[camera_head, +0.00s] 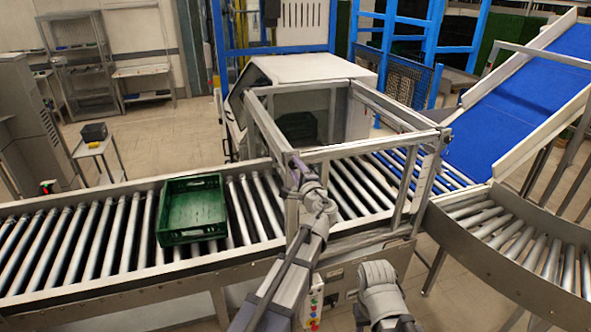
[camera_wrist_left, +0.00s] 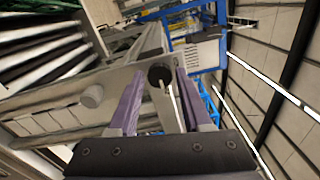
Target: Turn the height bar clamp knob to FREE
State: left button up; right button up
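A round black knob (camera_wrist_left: 160,75) with a pale pointer line shows in the left wrist view, on the light metal frame. It lies between the fingertips of my left gripper (camera_wrist_left: 159,80) in that picture. The two purple fingers are apart, with narrow gaps beside the knob; I cannot tell the depth between them. In the head view my left gripper (camera_head: 296,170) is at the near left post of the metal frame (camera_head: 292,205) and hides the knob. No FREE marking is readable. My right arm shows at the bottom, but its gripper is out of view.
A grey round knob (camera_wrist_left: 92,96) sits on the frame left of the black one. A green crate (camera_head: 190,230) stands on the roller conveyor (camera_head: 95,245) left of the frame. Colored buttons (camera_head: 315,300) are below. A blue belt (camera_head: 530,95) slopes up at right.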

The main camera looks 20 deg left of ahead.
pick_arm(q)
jog(key=shift+o, duration=1.3)
jog(key=shift+s, duration=0.1)
jog(key=v, duration=0.7)
jog(key=shift+s+d, duration=0.25)
jog(key=shift+s, duration=0.05)
jog(key=s+f+n+g+h+b, duration=0.1)
jog(key=s+f+n+g+b, duration=0.4)
jog(key=f, duration=0.6)
jog(key=s+f+n+g+h+b, duration=0.15)
jog(key=s+f+g+b, duration=0.35)
jog(key=f, duration=0.6)
jog(key=s+d+f+n+g+h+b, duration=0.1)
jog(key=s+d+f+g+h+b, duration=0.1)
jog(key=s+d+f, duration=0.3)
jog(key=s+d+f+n+g+h+b, duration=0.2)
jog(key=s+d+f, duration=0.4)
jog(key=s+f, duration=0.4)
jog(key=s+g+h+b, duration=0.1)
jog(key=s+h, duration=0.1)
jog(key=s, duration=0.1)
jog(key=shift+s+d+f+b, duration=0.25)
jog(key=shift+d+f+b, duration=0.05)
jog(key=shift+b, duration=0.05)
